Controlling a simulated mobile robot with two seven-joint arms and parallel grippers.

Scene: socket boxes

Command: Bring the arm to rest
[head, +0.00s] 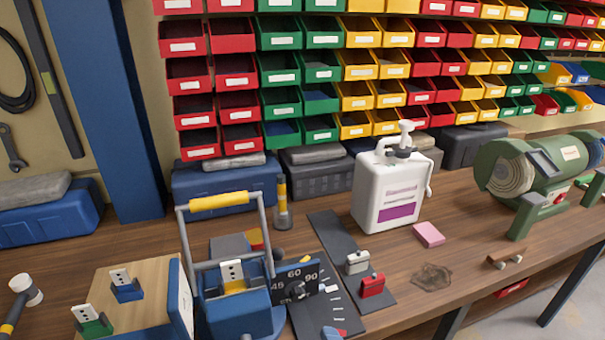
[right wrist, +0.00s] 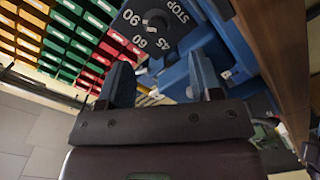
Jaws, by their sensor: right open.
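My right gripper (right wrist: 158,72) is open, with its two blue fingers apart and nothing visible between them. A black dial (right wrist: 158,22) marked 45, 60, 90 and STOP lies beyond the fingertips in the right wrist view. My left gripper is not in view. In the head view I cannot make out my right gripper.
A wooden block (head: 140,285) holds a blue socket box (head: 126,288) and a green one (head: 95,325). Grey (head: 357,262) and red (head: 373,286) boxes sit on a dark strip. A white jug (head: 385,195), pink block (head: 428,234) and green grinder (head: 540,175) stand on the bench.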

